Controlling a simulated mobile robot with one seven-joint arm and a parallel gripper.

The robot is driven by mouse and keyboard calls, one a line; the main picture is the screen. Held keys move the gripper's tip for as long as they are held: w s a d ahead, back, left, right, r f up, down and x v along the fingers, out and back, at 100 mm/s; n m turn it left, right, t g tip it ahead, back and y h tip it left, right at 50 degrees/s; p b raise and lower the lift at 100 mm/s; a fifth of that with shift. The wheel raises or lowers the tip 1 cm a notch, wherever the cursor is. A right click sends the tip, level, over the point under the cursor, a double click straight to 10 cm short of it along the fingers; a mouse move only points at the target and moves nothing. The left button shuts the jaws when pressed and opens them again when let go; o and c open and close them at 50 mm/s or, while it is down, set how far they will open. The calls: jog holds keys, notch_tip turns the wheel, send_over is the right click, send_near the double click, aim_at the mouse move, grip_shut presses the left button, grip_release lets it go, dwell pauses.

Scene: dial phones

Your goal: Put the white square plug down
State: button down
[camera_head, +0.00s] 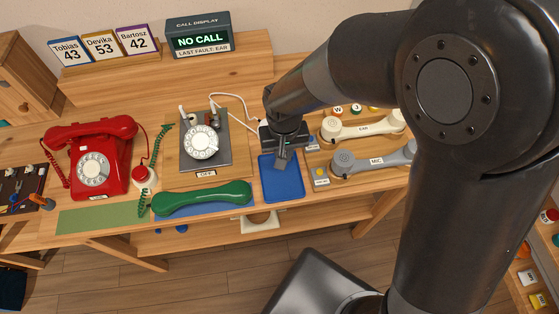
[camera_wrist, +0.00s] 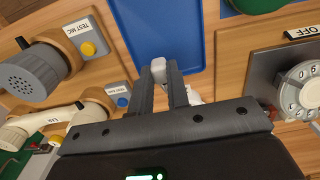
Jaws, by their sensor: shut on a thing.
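The white square plug (camera_wrist: 158,66) is between my fingertips in the wrist view; only its end shows. My gripper (camera_head: 283,157) is shut on it. In the head view the plug is hidden by the gripper. The gripper points down over the back edge of a blue tray (camera_head: 283,188). The tray also shows in the wrist view (camera_wrist: 160,28), flat and empty, just beyond the fingertips. I cannot tell whether the plug touches the tray. A white cord (camera_head: 238,97) runs from the grey dial phone toward the gripper.
Left of the tray are a grey dial phone (camera_head: 203,142) and a green handset (camera_head: 202,198). A red phone (camera_head: 95,157) stands further left. On the right are a cream EAR handset (camera_head: 362,125) and a grey MIC handset (camera_head: 372,160). A call display (camera_head: 198,37) reads NO CALL.

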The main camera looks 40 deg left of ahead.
jog(key=shift+s+a+f, duration=0.25)
jog(key=shift+a+f, duration=0.15)
jog(key=shift+a, duration=0.15)
jog(key=shift+f, duration=1.9)
jog(key=shift+f, duration=0.1)
jog(key=c, duration=1.4)
grip_release()
notch_tip(320, 180, up, 12)
jog(key=shift+r, duration=0.15)
jog(key=shift+w+d, duration=0.1)
